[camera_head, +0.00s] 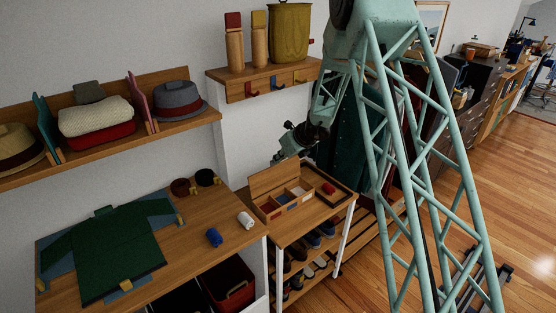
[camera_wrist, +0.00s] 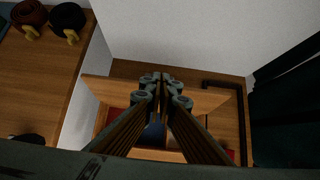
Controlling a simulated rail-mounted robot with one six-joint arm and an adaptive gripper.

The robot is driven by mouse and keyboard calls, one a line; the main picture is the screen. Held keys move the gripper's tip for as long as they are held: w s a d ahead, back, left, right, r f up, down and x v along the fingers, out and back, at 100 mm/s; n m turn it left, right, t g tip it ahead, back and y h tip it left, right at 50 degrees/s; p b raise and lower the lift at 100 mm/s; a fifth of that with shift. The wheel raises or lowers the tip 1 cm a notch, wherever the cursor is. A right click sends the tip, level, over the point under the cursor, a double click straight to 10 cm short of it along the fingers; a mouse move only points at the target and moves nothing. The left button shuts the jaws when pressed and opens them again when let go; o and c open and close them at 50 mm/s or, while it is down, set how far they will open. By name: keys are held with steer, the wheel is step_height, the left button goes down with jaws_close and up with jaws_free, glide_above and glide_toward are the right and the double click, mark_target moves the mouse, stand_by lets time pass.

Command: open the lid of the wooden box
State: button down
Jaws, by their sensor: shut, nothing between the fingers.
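The wooden box (camera_head: 284,208) stands on a small wooden table beside the desk. Its lid (camera_head: 274,178) is up, standing at the back edge and leaning back. The open compartments show red, white and blue contents. My gripper (camera_head: 279,157) is above and behind the raised lid, with its fingers together and empty. In the wrist view, my gripper (camera_wrist: 163,88) points down over the box (camera_wrist: 150,154), its fingers covering part of the box and lid. Whether the fingers touch the lid cannot be told.
A dark-rimmed tray (camera_head: 339,194) with a red item lies right of the box. The desk (camera_head: 195,254) at left holds folded green clothing, a blue roll and a white roll. A shelf with hooks (camera_head: 262,80) hangs on the wall above. Shoes sit below the small table.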

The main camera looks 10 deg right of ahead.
steer(key=s+f+b+v, duration=0.1)
steer(key=v, duration=1.2)
steer(key=shift+d+b, duration=0.3)
steer(key=shift+b, duration=0.05)
stand_by(0.5)
steer(key=s+a+r+n+y+b, duration=0.1)
steer(key=s+a+r+n, duration=0.35)
steer(key=s+r, duration=0.2)
steer(key=s+a+r+n+y, duration=0.1)
steer(key=s+a+r+n, duration=0.4)
steer(key=r, duration=0.3)
steer(key=s+a+r+n+g+b, duration=0.1)
steer(key=s+a+r+n, duration=0.2)
steer(key=s, duration=0.5)
steer(key=s+r+n+g+b, duration=0.1)
steer(key=s+r+n, duration=0.3)
steer(key=s, duration=0.5)
steer(key=s+d+n+h, duration=0.2)
steer(key=s+d+n, duration=0.1)
steer(key=s, duration=0.8)
steer(key=s+d+n+h+b, duration=0.1)
steer(key=s+d+n, duration=0.2)
steer(key=s, duration=0.9)
steer(key=s+d+n+g+h+b, duration=0.1)
steer(key=s+d+n+h, duration=0.1)
steer(key=s+n, duration=0.6)
steer(key=s+d, duration=0.1)
steer(key=s, duration=0.3)
steer(key=shift+f+h, duration=0.15)
steer(key=shift+h, duration=0.15)
